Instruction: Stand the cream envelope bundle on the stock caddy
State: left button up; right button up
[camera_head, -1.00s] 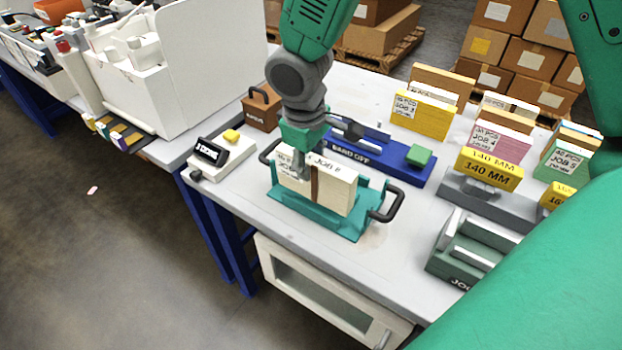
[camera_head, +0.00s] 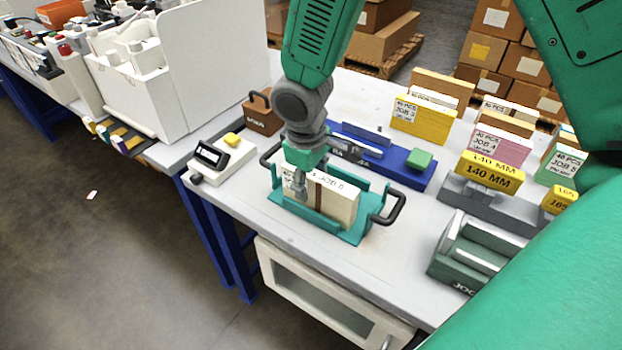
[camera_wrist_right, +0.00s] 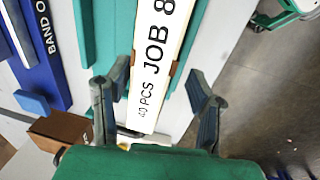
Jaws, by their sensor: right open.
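The cream envelope bundle (camera_head: 338,203), with a brown band and "JOB 8" print on its top edge, stands upright in the teal caddy (camera_head: 352,237) with black side handles. In the right wrist view the bundle (camera_wrist_right: 150,75) runs lengthwise between the teal walls of the caddy (camera_wrist_right: 86,25). My right gripper (camera_head: 300,188) is at the bundle's left end. In the right wrist view its fingers (camera_wrist_right: 157,92) are spread on either side of the bundle, with visible gaps. The bundle's base is hidden by the caddy's front wall. My left gripper is not in view.
A blue banding block (camera_head: 395,165) lies just behind the caddy. A white scale (camera_head: 222,157) and a brown weight (camera_head: 262,115) stand to the left. Yellow (camera_head: 418,119) and pink bundles, the 140 MM block (camera_head: 490,174) and a grey-green jogger (camera_head: 470,255) stand to the right.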

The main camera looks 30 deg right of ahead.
notch_tip(320, 180, up, 12)
jog(key=a+p, duration=0.1)
jog(key=p, duration=0.1)
jog(key=shift+s+a, duration=0.15)
jog(key=shift+s, duration=0.25)
jog(key=shift+f, duration=0.15)
jog(key=shift+s+f, duration=0.1)
